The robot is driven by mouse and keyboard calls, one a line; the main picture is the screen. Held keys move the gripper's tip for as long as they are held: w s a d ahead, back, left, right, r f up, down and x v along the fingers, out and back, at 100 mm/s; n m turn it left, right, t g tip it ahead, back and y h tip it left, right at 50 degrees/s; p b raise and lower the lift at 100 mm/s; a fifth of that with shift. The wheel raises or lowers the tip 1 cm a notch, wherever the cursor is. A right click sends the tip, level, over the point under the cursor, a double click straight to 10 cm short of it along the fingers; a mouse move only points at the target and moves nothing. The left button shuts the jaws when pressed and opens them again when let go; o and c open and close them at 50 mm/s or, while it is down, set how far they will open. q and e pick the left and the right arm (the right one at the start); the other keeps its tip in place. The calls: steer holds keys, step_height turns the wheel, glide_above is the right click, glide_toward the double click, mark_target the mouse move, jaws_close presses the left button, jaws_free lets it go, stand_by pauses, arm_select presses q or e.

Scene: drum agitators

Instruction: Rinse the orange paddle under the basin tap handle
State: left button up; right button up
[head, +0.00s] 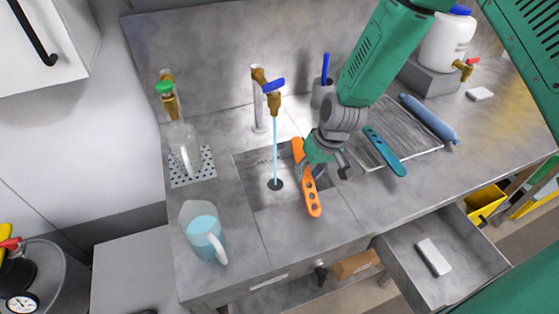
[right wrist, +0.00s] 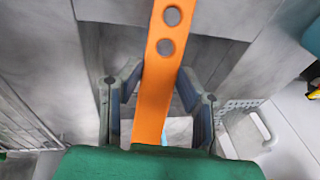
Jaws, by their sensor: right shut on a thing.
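The orange paddle (head: 312,197) has holes along its lower end and is held tilted over the right side of the sink basin (head: 247,166). My right gripper (head: 316,170) is shut on it, and in the right wrist view the paddle (right wrist: 158,90) passes between the fingers (right wrist: 158,84). The basin tap (head: 273,102) has a blue handle (head: 273,85). A thin blue water stream (head: 275,145) falls from it to the drain (head: 275,184). In the head view the stream is left of the paddle, apart from it. My left gripper is not in view.
A teal paddle (head: 385,152) and a blue cylinder (head: 428,118) lie right, by the drainboard (head: 400,133). An open drawer (head: 463,243) juts out front right.

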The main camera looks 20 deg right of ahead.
steer(key=shift+s+d+r+p, duration=0.2)
steer(key=shift+s+r+p, duration=0.4)
steer(key=shift+r+p, duration=0.1)
steer(key=shift+s+d+r, duration=0.1)
steer(key=shift+s+r, duration=0.1)
steer(key=shift+s, duration=0.1)
steer(key=s+r, duration=0.1)
steer(key=s+d+r, duration=0.1)
steer(key=s, duration=0.1)
steer(key=shift+r, duration=0.1)
